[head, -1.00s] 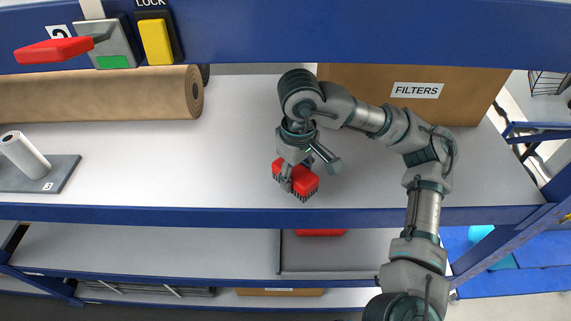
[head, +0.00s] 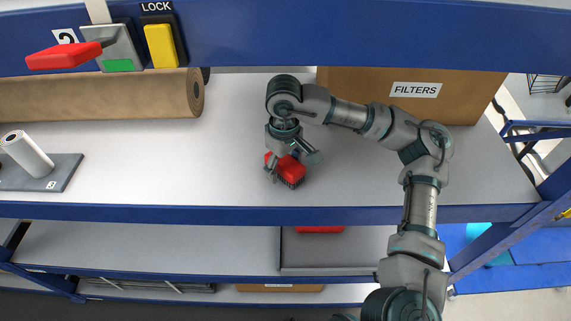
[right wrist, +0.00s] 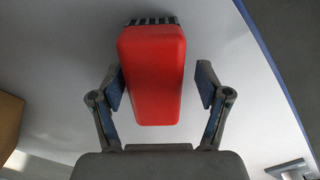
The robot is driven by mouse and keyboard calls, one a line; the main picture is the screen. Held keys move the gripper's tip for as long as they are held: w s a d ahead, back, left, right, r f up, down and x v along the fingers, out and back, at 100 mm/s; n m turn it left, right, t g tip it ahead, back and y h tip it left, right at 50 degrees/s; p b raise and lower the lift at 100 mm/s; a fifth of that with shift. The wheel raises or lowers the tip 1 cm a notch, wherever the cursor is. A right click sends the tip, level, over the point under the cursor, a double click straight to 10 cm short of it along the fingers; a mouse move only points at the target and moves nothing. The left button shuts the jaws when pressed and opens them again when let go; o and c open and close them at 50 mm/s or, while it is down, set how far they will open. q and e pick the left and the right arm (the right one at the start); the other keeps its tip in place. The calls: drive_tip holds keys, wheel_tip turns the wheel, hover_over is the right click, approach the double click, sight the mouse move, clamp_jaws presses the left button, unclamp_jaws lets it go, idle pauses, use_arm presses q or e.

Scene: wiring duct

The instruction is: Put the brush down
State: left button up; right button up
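The brush (head: 290,173) has a red block body and dark bristles. In the head view it is at the white shelf's surface, near the middle and behind the front edge. My right gripper (head: 287,165) is around it from above. In the right wrist view the brush (right wrist: 152,75) lies between the two spread fingers of the gripper (right wrist: 160,90). A clear gap shows at the right finger; the left finger is very close to the brush, and I cannot tell whether it touches. The gripper is open. My left gripper is not in view.
A brown roll (head: 110,94) and a FILTERS box (head: 455,95) stand at the back of the shelf (head: 180,160). A grey plate with a white roll (head: 28,153) is at the left. A blue beam (head: 330,35) crosses above. The shelf left of the brush is clear.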

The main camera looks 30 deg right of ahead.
sight(281, 164)
drive_tip(key=shift+a+r, duration=0.2)
drive_tip(key=shift+a, duration=0.45)
drive_tip(key=shift+r, duration=0.3)
drive_tip(key=r, duration=0.3)
drive_tip(key=d+r, duration=0.1)
drive_tip(key=r, duration=0.2)
drive_tip(key=shift+d+r, duration=0.1)
drive_tip(key=shift+d, duration=0.1)
drive_tip(key=shift+r, duration=0.15)
drive_tip(key=shift+a+r, duration=0.1)
drive_tip(key=shift+a, duration=0.45)
drive_tip(key=shift+d, duration=0.1)
